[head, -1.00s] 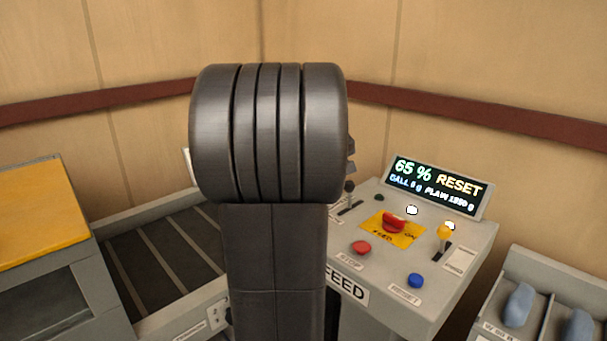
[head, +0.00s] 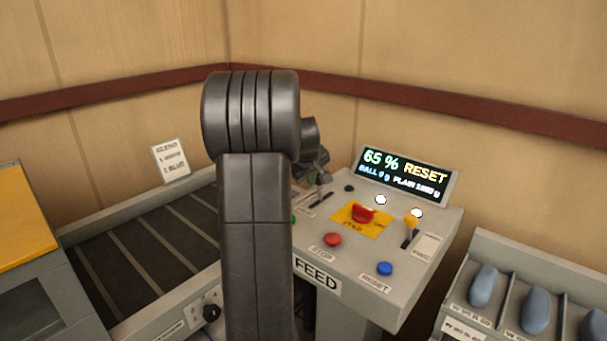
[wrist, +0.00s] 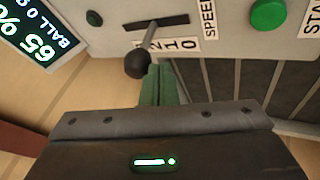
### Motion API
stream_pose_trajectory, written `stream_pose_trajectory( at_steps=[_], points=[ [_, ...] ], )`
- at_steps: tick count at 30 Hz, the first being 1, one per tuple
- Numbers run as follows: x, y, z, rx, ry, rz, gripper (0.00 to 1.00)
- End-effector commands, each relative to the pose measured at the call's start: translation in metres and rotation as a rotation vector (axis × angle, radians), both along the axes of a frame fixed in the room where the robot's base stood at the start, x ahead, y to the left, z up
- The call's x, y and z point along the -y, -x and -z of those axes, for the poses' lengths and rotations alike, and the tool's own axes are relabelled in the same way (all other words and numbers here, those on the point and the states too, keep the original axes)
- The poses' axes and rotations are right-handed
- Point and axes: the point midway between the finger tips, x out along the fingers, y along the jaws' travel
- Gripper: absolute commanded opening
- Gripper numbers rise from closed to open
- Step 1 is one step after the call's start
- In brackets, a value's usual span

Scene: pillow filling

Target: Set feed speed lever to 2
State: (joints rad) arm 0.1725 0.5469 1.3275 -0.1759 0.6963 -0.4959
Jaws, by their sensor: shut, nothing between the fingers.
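The feed speed lever, with a round black knob (wrist: 137,63) on a thin metal stem, stands in a dark slot on the grey control panel (head: 395,297). In the wrist view its stem meets the slot near the 2 end of the "2 1 0" scale (wrist: 174,45); the exact setting is hard to tell. My gripper's green fingers (wrist: 158,72) are shut and empty, just beside the knob, on its right in the wrist view. I cannot tell whether they touch it.
The panel carries a red switch on a yellow plate (head: 361,216), a red stop button (head: 332,239), a blue reset button (head: 384,268) and a yellow-knobbed lever (head: 410,224). The display (head: 407,176) reads 65 % RESET. A slatted conveyor (head: 150,250) lies left, bins (head: 535,308) right.

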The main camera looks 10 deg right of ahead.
Motion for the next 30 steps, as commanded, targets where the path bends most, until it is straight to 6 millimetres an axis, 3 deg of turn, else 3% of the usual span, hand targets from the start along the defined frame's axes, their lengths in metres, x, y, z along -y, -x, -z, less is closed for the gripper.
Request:
stream_pose_trajectory(
  at_steps=[14,22,30],
  points=[
    [0.006,-0.004,-0.001,0.0,0.0,0.0,0.0],
    [0.035,-0.026,-0.012,0.0,-0.001,0.001,0.0],
    [0.041,-0.031,-0.011,0.0,-0.001,-0.002,0.0]
  ],
)
